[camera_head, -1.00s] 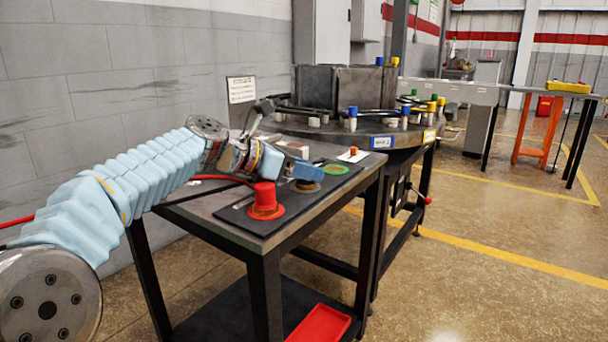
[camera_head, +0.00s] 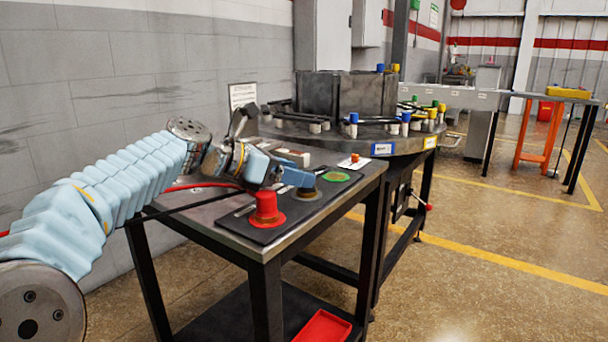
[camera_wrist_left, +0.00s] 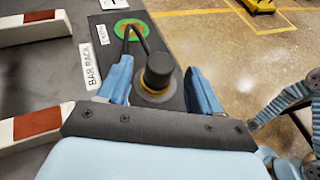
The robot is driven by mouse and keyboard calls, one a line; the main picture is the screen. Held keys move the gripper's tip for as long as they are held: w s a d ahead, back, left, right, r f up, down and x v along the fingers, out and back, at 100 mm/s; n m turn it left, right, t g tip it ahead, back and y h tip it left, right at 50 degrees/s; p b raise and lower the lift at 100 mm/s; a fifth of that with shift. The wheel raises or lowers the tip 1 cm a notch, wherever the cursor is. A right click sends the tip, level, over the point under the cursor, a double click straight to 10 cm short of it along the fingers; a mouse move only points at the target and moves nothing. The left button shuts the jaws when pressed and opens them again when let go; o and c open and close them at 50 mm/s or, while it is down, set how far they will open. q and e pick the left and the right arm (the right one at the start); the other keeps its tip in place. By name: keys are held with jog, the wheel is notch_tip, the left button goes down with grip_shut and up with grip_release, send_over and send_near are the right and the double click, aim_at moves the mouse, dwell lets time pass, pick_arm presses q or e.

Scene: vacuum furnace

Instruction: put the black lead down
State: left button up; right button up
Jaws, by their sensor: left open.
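The black lead (camera_wrist_left: 158,72) stands upright on the dark mat in the left wrist view, its plug end on a round base with a yellow-orange ring. My left gripper (camera_wrist_left: 160,90) is open, with one blue finger on each side of the plug; I cannot tell whether either finger touches it. In the head view my left gripper (camera_head: 290,177) is low over the mat and largely hides the black lead. A black cable (camera_head: 190,204) runs left from there across the table. My right gripper is not in view.
A red lead (camera_head: 266,206) stands on the near part of the mat. A green ring (camera_head: 335,176) lies at its far end, free of any plug. A white block with a red-brown patch (camera_head: 293,157) is behind. The round table (camera_head: 400,148) with capped posts stands beyond.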

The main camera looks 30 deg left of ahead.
pick_arm(q)
jog(key=p+v, duration=0.1)
jog(key=v, duration=0.8)
